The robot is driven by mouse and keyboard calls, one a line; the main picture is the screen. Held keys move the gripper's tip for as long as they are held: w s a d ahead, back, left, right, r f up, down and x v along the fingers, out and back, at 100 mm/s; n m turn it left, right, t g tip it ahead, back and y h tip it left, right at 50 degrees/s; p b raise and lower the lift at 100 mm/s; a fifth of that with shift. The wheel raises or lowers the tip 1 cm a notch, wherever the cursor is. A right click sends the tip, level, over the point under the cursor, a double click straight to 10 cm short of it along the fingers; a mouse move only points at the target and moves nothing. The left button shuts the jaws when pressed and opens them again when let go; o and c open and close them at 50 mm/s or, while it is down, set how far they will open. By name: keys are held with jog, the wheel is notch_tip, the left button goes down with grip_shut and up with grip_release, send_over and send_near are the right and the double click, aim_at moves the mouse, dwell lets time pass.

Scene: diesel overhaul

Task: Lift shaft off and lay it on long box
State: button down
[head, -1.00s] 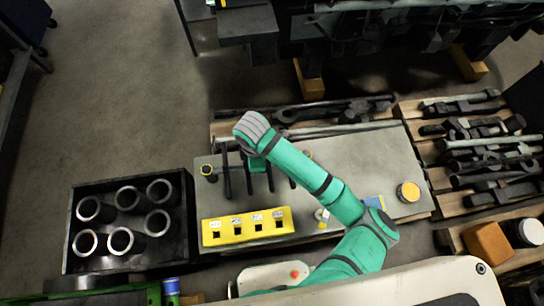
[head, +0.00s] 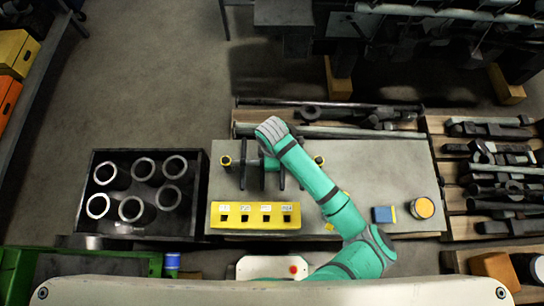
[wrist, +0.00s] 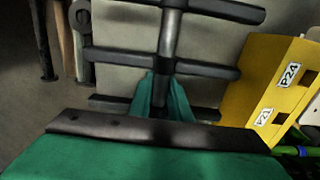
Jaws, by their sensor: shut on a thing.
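The shaft (wrist: 169,35) is a grey rod with several dark bars across it. In the head view its dark bars (head: 243,170) show between two yellow-topped posts, with my arm hiding part of it. My gripper (head: 271,164) points down there; in the wrist view its teal jaws (wrist: 160,95) are shut on the shaft between two bars. I cannot tell whether the shaft is clear of its posts. A long yellow box (head: 255,225) with square holes and labels lies just in front of the shaft; it also shows in the wrist view (wrist: 262,80).
The grey bench top (head: 395,165) is bare on the right, apart from a blue block (head: 384,215) and a yellow-topped can (head: 423,208). A dark crate of ring-shaped cylinders (head: 98,228) stands left. Pallets of metal parts (head: 490,145) lie right and behind.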

jog(key=shift+a+f, duration=0.1)
jog(key=c, duration=1.6)
grip_release()
jog(key=shift+o, duration=0.2)
